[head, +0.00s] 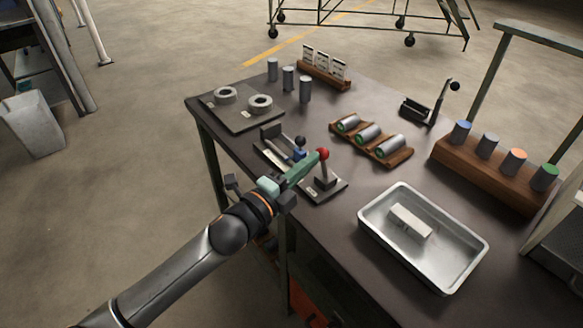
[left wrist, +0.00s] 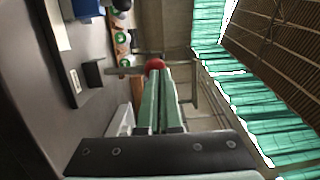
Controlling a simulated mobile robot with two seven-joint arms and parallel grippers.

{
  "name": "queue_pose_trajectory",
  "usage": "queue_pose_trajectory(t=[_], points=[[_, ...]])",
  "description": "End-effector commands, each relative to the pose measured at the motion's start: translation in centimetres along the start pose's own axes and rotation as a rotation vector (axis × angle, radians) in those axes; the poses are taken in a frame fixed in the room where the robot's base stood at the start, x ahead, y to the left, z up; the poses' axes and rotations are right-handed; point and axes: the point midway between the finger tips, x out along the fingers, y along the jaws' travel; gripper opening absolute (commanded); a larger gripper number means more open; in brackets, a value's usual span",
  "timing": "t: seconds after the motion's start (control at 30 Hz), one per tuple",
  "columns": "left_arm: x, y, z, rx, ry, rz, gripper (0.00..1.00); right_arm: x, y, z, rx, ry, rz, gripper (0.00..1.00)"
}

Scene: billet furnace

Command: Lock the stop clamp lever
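The clamp lever with a red ball knob (head: 323,154) stands up from a dark base plate (head: 334,191) near the table's left front edge. The knob also shows in the left wrist view (left wrist: 155,64), right at my fingertips. My left gripper (head: 316,160) reaches in from the left, its green fingers close together and their tips at the knob. The fingers look shut, with the knob at their ends rather than between them. Whether they touch it is hard to tell. My right gripper is not in view.
Beside the lever is a fixture with a blue part and dark knob (head: 300,142). A metal tray (head: 369,216) with a pale block lies to the right. A wooden rack (head: 372,147) of cylinders is behind. Another black-knobbed lever (head: 440,101) stands at the back right.

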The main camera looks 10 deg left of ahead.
Motion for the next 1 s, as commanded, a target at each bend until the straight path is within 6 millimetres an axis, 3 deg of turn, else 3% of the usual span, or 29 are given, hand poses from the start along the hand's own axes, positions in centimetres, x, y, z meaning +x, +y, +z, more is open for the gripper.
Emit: queue_pose_trajectory(t=[0.1,0.4,1.0], points=[[1.1,-1.1,-0.3,-0.001,0.001,-0.004,0.00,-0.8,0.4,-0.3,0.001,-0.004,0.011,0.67],[4.0,-1.9,-0.9,0.001,0.001,-0.004,0.00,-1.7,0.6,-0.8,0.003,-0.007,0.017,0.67],[7.9,-1.7,-1.6,0.000,0.000,-0.002,0.00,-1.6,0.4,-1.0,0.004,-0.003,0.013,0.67]])
